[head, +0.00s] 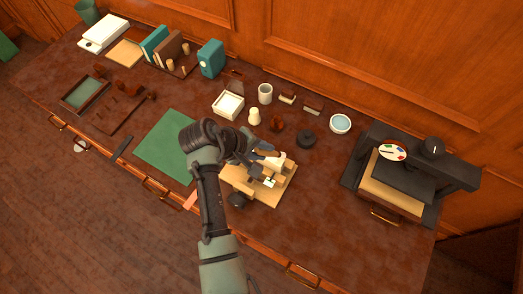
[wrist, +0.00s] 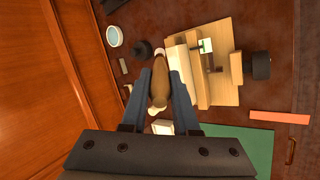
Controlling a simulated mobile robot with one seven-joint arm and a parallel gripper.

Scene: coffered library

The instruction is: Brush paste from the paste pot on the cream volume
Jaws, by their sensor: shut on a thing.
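My gripper (head: 262,158) is above the wooden press on the desk. In the wrist view my gripper (wrist: 160,88) is shut on a brush (wrist: 158,92) with a brown handle and a pale end. A round white pot with pale bluish contents (head: 340,123) looks like the paste pot; it also shows in the wrist view (wrist: 114,36). It stands clear of the brush. A cream block in the press, seen in the wrist view (wrist: 180,64), looks like the cream volume. My arm and gripper partly hide it in the head view.
The wooden press (head: 284,187) has a dark knob at its front. A black round object (head: 306,139), a cup (head: 265,93) and a white box (head: 228,104) stand behind it. A green mat (head: 163,143) lies left. A black machine (head: 410,170) stands right.

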